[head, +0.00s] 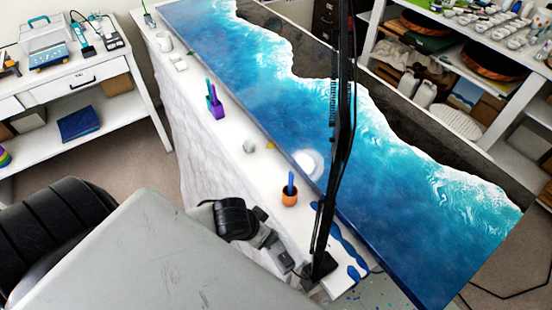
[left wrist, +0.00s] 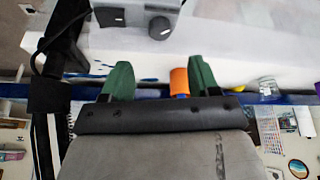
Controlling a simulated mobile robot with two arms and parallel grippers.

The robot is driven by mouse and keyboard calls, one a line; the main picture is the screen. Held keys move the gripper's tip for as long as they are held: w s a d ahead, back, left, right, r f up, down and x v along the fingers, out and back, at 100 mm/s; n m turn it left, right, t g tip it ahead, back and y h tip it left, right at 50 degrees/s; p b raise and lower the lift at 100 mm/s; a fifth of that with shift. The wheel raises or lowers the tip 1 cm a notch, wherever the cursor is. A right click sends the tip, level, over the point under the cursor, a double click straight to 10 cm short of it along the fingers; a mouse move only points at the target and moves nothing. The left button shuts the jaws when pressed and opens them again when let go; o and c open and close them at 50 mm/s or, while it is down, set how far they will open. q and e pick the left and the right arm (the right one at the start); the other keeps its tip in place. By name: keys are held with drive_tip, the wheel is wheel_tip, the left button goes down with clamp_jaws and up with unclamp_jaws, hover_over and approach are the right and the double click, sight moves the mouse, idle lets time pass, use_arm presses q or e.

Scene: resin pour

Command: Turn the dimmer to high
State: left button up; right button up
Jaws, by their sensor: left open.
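The dimmer (left wrist: 135,17) is a grey box at the top of the left wrist view, with a dark rocker switch (left wrist: 111,17) and a round dark knob (left wrist: 161,28). A small pale mark shows on the knob, but I cannot read its setting. My left gripper (left wrist: 159,64) is open and empty, its two green fingers apart. The knob lies beyond the fingertips, roughly between them and not touched. In the head view, my left arm comes in low and reaches the table's near edge, where the dimmer is hard to make out. My right gripper is not in view.
A black lamp arm (head: 343,110) rises from the near end of the table. An orange cup (head: 289,198) and a purple holder (head: 216,107) stand on the white strip beside the blue resin slab (head: 400,185). A white side bench (head: 75,85) stands at left.

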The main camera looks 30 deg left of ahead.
use_arm(q)
drive_tip(key=x, duration=0.8)
drive_tip(key=shift+w+d+f+p, duration=0.1)
drive_tip(key=shift+p, duration=0.3)
drive_tip(key=shift+w+f, duration=0.1)
drive_tip(key=shift+f, duration=0.4)
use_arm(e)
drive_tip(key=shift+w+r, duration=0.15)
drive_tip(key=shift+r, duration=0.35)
use_arm(q)
drive_tip(key=c, duration=0.9)
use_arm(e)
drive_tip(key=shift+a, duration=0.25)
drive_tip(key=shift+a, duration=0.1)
